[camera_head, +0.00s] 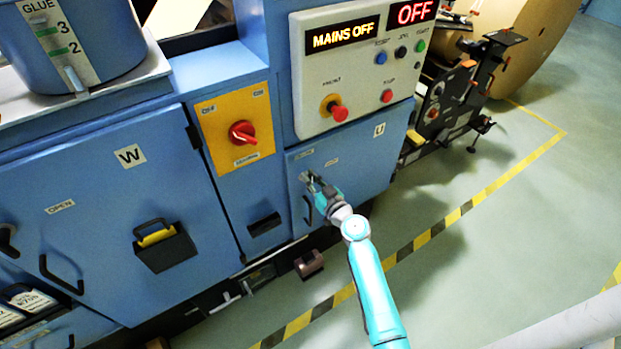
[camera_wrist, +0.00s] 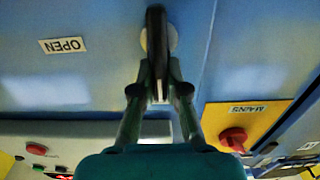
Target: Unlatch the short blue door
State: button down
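The short blue door (camera_head: 350,165), marked U, is closed below the grey control panel. Its latch has a dark lever on a pale round base, mostly hidden by my gripper in the head view. In the wrist view the black latch lever (camera_wrist: 156,40) stands upright in the picture. My gripper (camera_head: 312,182) is at the door's upper left. In the wrist view its two fingers (camera_wrist: 158,75) close in on both sides of the lever and appear to touch it. A dark pull handle (camera_head: 307,210) sits on the door's left edge, below the gripper.
A yellow plate with a red mains switch (camera_head: 243,132) is left of the door. A taller door marked W (camera_head: 100,200) is farther left. The control panel (camera_head: 350,70) reads MAINS OFF. A black machine stand (camera_head: 445,105) stands at right. The striped floor (camera_head: 480,230) in front is clear.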

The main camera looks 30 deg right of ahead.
jog(key=shift+m, duration=0.3)
jog(key=m, duration=0.1)
jog(key=d+m, duration=0.1)
jog(key=m, duration=0.1)
jog(key=shift+m, duration=0.3)
jog(key=m, duration=0.4)
jog(key=shift+d+f+m, duration=0.3)
jog(key=shift+d+f, duration=0.05)
jog(key=shift+d, duration=0.05)
jog(key=m, duration=0.3)
jog(key=f+m, duration=0.1)
jog(key=m, duration=0.5)
jog(key=shift+d+f, duration=0.35)
jog(key=shift+f, duration=0.05)
jog(key=c, duration=1.2)
grip_release()
jog(key=shift+o, duration=0.2)
